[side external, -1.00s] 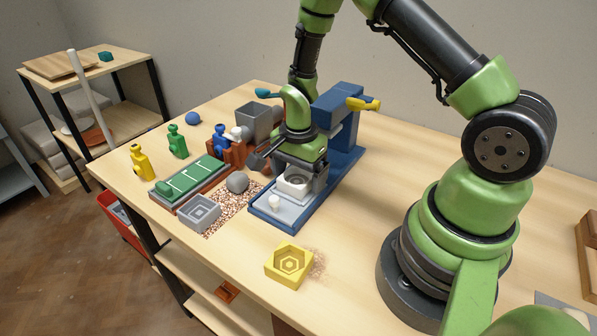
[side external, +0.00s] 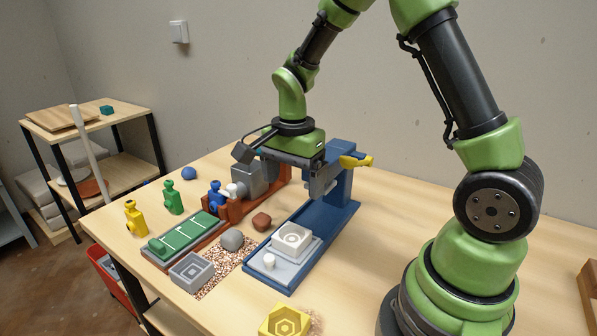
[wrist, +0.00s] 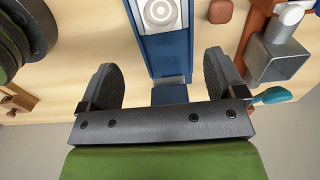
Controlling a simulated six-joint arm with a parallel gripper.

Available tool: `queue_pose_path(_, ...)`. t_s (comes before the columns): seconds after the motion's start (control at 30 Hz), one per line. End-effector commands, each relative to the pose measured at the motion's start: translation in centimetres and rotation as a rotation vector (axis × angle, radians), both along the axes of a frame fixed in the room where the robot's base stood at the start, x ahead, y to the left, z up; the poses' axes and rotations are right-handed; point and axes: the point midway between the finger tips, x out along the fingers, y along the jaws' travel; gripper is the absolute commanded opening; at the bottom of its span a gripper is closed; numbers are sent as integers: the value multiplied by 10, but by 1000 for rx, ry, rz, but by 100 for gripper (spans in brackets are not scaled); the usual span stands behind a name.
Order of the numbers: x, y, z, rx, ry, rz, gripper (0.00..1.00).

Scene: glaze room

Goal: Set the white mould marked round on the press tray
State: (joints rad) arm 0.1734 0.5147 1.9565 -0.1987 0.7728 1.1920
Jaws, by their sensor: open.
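The white mould (side external: 292,239) sits level on the pale press tray (side external: 282,271) of the blue press (side external: 328,222). In the wrist view the white mould (wrist: 160,11) is at the top edge, partly cut off, with rings on its face. My gripper (side external: 318,187) is open and empty, raised behind the mould near the press column and apart from the mould. In the wrist view my gripper (wrist: 162,82) has its two dark fingers wide apart on either side of the blue press (wrist: 168,52). A small white peg (side external: 269,261) stands at the tray's front.
A yellow mould (side external: 286,321) lies in front, cut off by the frame. A grey mould (side external: 191,271), a green board (side external: 183,238), a grey ball (side external: 232,239) and a brown lump (side external: 261,221) are left of the press. The yellow press handle (side external: 356,161) sticks out near my gripper.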

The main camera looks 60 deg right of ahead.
Motion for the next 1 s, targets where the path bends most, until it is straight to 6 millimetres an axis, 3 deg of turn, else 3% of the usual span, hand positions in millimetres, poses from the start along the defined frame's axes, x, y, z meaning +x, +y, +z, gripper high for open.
queue_pose_path(0.13,-5,7,26,0,-53,85,89)
queue_pose_path(0.23,-16,18,58,-5,-134,222,89)
queue_pose_path(0.4,-52,41,112,-38,-302,526,89)
queue_pose_path(0.5,-78,53,134,-74,-402,706,89)
queue_pose_path(0.73,-129,72,156,-177,-585,1042,89)
queue_pose_path(1.0,-147,78,158,-230,-650,1170,89)
